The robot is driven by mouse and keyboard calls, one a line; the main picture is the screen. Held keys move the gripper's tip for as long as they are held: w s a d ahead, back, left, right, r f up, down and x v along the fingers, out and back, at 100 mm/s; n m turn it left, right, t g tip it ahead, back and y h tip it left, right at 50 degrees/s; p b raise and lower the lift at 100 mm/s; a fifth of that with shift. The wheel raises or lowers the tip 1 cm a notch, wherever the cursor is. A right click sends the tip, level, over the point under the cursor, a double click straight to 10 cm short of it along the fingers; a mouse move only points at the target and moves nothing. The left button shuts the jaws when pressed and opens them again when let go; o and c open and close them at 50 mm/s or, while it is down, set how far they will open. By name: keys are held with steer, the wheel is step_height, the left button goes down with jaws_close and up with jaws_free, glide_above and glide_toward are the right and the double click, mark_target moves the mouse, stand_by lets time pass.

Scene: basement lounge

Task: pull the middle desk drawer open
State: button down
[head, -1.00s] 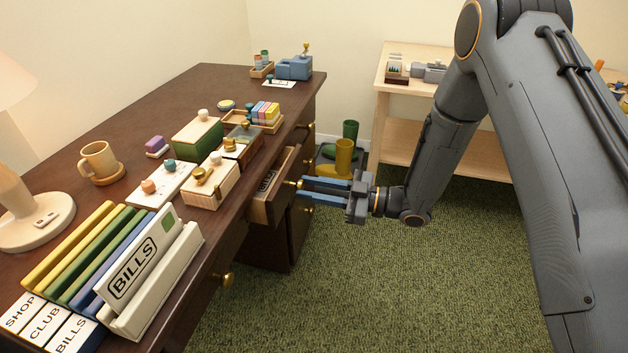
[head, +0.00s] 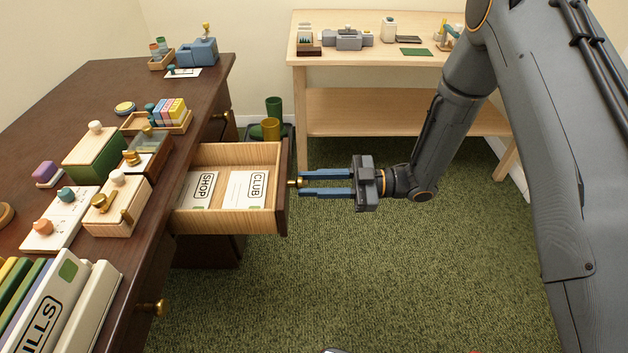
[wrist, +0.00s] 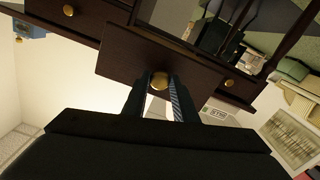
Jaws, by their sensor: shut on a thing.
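The middle desk drawer (head: 235,222) stands far out from the dark wooden desk (head: 70,110) in the head view. Its pale interior shows two cards, one marked SHOP (head: 198,190) and one marked CLUB (head: 250,190). My gripper (head: 302,183) is at the drawer's dark front, its two blue fingers shut on the brass knob (head: 293,183). In the wrist view the fingers stand on both sides of the knob (wrist: 158,80), against the drawer front (wrist: 190,70). The fingertips partly cover the knob in the head view.
Boxes, a pastel block set (head: 170,110) and files (head: 50,310) crowd the desktop. Another brass knob (head: 155,308) juts out at the near desk front. A green and a yellow cup (head: 271,129) stand behind the drawer. A pale bench (head: 350,75) is at the back. Green carpet (head: 400,270) is clear.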

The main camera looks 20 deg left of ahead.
stand_by(0.3)
steer(key=c, duration=1.4)
jaws_free()
steer(key=shift+c, duration=0.2)
steer(key=shift+d, duration=0.1)
steer(key=v, duration=0.7)
steer(key=shift+w+d, duration=0.15)
steer(key=shift+d, duration=0.2)
